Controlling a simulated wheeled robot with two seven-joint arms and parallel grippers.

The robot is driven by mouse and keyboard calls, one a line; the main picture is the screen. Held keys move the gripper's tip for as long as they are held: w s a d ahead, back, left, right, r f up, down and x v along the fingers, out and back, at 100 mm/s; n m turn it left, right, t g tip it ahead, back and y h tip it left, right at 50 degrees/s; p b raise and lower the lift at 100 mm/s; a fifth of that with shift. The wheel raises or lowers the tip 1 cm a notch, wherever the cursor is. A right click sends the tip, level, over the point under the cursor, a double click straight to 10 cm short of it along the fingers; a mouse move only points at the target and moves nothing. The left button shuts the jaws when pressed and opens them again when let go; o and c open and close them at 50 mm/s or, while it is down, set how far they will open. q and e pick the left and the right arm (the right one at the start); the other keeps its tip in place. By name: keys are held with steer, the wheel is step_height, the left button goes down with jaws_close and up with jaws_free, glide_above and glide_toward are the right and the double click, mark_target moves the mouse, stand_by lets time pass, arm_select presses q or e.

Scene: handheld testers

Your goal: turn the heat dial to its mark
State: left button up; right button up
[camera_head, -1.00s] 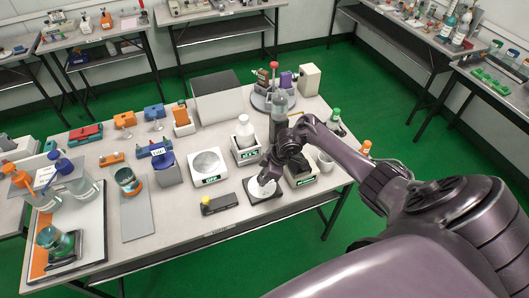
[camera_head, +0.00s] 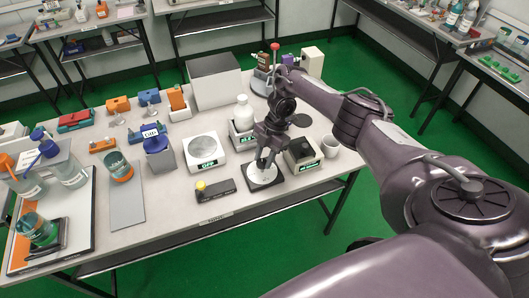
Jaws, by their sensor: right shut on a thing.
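What looks like the heat dial (camera_head: 277,181) is a white round face on a black square base near the table's front edge. My right gripper (camera_head: 263,166) points down onto the middle of this face. Its fingers are shut on the small part at the centre, which they largely hide; I take this to be the dial's knob. The mark cannot be made out at this size. My left gripper is not in view.
A dark box (camera_head: 303,152) with a green display and a white cup (camera_head: 331,145) stand close on the right. A yellow-ended black bar (camera_head: 217,190) lies to the left, with a round-plated device (camera_head: 204,148) behind it. A white bottle (camera_head: 243,113) stands behind the gripper.

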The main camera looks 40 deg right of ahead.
steer(key=shift+w+n+g+b, duration=0.2)
steer(key=shift+n+g+b, duration=0.2)
steer(key=shift+n+b, duration=0.4)
steer(key=shift+n+g+h+b, duration=0.3)
steer(key=shift+n+b, duration=0.65)
steer(key=shift+n, duration=0.25)
steer(key=shift+a, duration=0.1)
steer(key=o, duration=1)
steer(key=shift+c, duration=0.2)
steer(key=b+v, duration=0.1)
steer(key=v, duration=0.6)
steer(key=shift+r, duration=0.35)
steer(key=shift+w, duration=0.1)
